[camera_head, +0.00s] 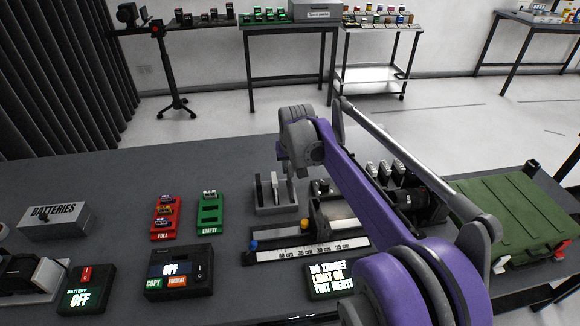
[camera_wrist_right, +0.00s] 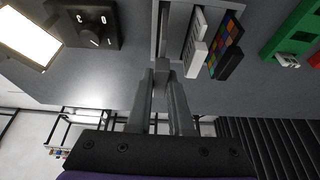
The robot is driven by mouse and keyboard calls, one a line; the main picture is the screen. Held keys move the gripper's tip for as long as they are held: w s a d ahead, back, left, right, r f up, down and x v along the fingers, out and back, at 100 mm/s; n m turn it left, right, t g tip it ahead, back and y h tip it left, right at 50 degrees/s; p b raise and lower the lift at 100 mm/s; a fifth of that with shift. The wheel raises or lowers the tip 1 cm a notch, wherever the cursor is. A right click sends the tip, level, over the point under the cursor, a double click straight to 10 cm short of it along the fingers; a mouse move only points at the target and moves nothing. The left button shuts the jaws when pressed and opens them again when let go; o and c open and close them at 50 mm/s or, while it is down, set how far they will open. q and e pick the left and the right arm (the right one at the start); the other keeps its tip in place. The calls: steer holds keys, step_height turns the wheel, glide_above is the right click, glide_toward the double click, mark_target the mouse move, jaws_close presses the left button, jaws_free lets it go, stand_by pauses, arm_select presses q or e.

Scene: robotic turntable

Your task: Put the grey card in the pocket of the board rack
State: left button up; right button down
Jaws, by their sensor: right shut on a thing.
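The board rack (camera_head: 277,209) is a grey holder on the dark table in the middle of the head view, and it also shows in the wrist view (camera_wrist_right: 154,30). A white board (camera_wrist_right: 194,40) and a colour-patch board (camera_wrist_right: 226,50) stand in it. My right gripper (camera_head: 289,172) is over the rack's right part. In the wrist view my right gripper (camera_wrist_right: 161,80) is shut on the grey card (camera_wrist_right: 163,68), whose edge shows between the fingertips. The card lines up with the rack's side slot; how deep it sits is hidden. My left gripper is not in view.
A ruler rail (camera_head: 300,252) lies just in front of the rack. Red (camera_head: 165,217) and green (camera_head: 210,213) trays stand to its left, and a control box (camera_head: 180,272) is nearer. A green case (camera_head: 515,215) is at the right.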

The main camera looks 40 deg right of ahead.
stand_by(0.5)
steer(key=shift+f+b, duration=0.75)
steer(key=shift+f, duration=1)
steer(key=c, duration=0.7)
jaws_free()
steer(key=shift+c, duration=0.2)
steer(key=p+v, duration=0.1)
steer(key=v, duration=0.9)
steer(key=shift+s+a+r, duration=0.15)
steer(key=shift+s+r, duration=0.1)
steer(key=shift+r, duration=0.1)
